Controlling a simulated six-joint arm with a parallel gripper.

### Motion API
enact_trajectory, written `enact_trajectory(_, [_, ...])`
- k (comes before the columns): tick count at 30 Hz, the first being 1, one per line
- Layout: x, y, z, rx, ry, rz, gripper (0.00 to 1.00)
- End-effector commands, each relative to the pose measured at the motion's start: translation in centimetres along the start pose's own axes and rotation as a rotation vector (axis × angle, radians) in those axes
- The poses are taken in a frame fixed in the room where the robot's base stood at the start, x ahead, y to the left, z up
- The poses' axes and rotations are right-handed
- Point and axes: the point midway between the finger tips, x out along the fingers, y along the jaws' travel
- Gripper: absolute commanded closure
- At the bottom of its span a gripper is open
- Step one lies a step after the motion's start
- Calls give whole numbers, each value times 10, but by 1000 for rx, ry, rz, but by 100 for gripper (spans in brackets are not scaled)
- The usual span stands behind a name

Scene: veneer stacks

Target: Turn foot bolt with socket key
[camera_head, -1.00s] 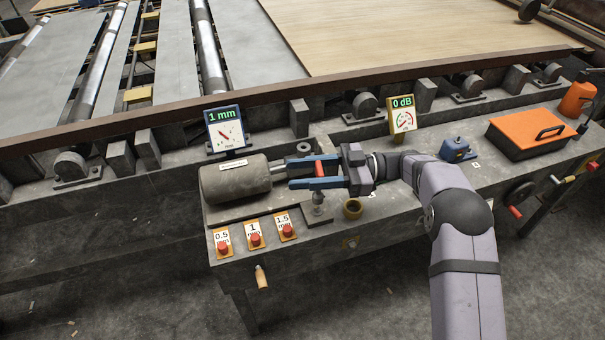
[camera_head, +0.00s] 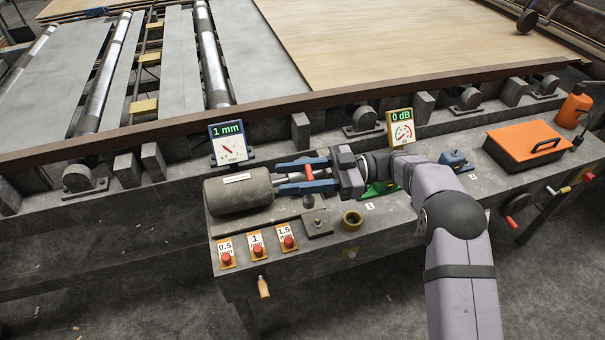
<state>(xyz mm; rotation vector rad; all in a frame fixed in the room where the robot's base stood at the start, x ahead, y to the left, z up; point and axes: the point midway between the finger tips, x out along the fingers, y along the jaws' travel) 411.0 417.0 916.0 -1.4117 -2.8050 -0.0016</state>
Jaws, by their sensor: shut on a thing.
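My gripper (camera_head: 300,178) has blue fingers and reaches left over the bench beside the motor. A red piece (camera_head: 309,173), which looks like the socket key's handle, sits between the fingers, and they are shut on it. The rest of the key is too small or hidden to make out. The grey cylindrical motor (camera_head: 238,191) lies left of the fingertips, with its pale shaft close to them. A foot plate (camera_head: 319,223) with a small bolt-like spot shows just below the gripper. A dark round piece (camera_head: 308,201) is between plate and fingers. Whether the key touches a bolt cannot be told.
A brass ring (camera_head: 352,220) stands right of the plate. Gauges reading 1 mm (camera_head: 229,146) and 0 dB (camera_head: 400,128) stand behind. Red buttons (camera_head: 258,249) line the front edge. A green object (camera_head: 380,189) is partly under my arm.

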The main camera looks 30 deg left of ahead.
Motion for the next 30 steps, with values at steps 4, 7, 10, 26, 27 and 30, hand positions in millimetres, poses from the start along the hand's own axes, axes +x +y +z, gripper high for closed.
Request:
enact_trajectory(4, [43, -12, -34, -1, 0, -82, 82])
enact_trajectory(7, [77, -26, -54, 1, 1, -149, 82])
enact_trajectory(10, [111, -47, -65, 4, 0, -211, 82])
enact_trajectory(26, [188, -29, -120, 5, -3, 215, 82])
enact_trajectory(27, [183, -22, -116, 6, -3, 275, 82])
enact_trajectory(30, [169, -6, -106, 7, -4, 423, 82])
